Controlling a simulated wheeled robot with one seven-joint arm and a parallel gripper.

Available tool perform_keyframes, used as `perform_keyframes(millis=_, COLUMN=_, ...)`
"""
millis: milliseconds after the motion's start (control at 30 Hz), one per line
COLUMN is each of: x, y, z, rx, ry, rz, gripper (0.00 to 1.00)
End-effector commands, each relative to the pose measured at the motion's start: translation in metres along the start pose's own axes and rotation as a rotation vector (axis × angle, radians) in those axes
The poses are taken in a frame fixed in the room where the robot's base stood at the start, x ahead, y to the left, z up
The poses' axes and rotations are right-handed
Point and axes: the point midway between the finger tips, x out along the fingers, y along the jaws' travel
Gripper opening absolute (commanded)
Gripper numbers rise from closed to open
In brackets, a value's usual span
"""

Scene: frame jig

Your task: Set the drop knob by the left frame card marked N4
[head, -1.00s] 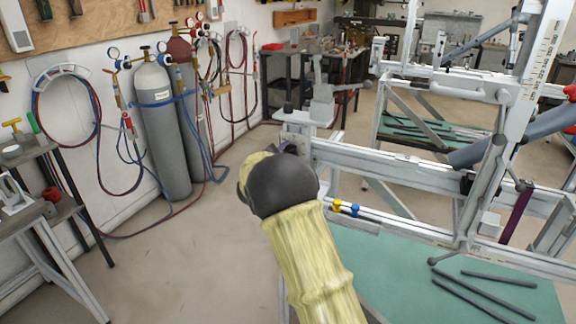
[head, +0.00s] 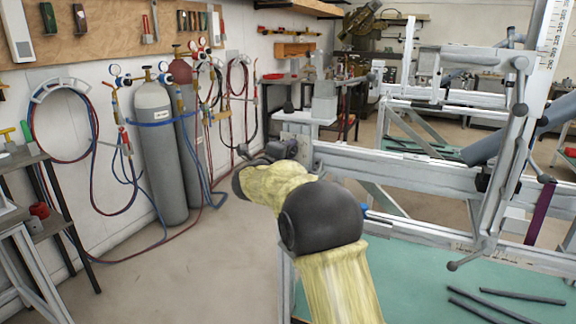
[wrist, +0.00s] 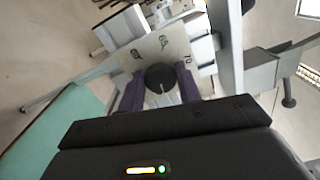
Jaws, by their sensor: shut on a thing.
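The drop knob (wrist: 160,77) is dark and round with a pale line on its face, in the middle of the wrist view. In the head view my gripper (head: 268,152) is at the left end of the frame jig's beam (head: 390,166), beside the pale end plate. The knob is hidden there by my gripper and arm.
The long beam and the upright (head: 508,150) fill the right side. A green table top (head: 400,280) with dark rods lies below. Gas cylinders (head: 158,150) stand by the left wall and a grey side table (head: 30,225) at far left. Bare floor lies between.

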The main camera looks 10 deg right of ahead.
Motion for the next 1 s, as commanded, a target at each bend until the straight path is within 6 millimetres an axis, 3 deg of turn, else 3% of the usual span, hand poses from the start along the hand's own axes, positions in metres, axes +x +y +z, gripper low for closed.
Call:
perform_keyframes(millis=33, x=-0.0005, y=0.0066, z=-0.0012, rx=0.045, ry=0.000, rz=0.002, gripper=0.11)
perform_keyframes(millis=400, x=-0.0004, y=0.0043, z=-0.0008, rx=0.281, ry=0.002, rz=0.004, gripper=0.11)
perform_keyframes(millis=1000, x=-0.0005, y=0.0026, z=-0.0001, rx=0.337, ry=0.002, rz=0.006, gripper=0.11)
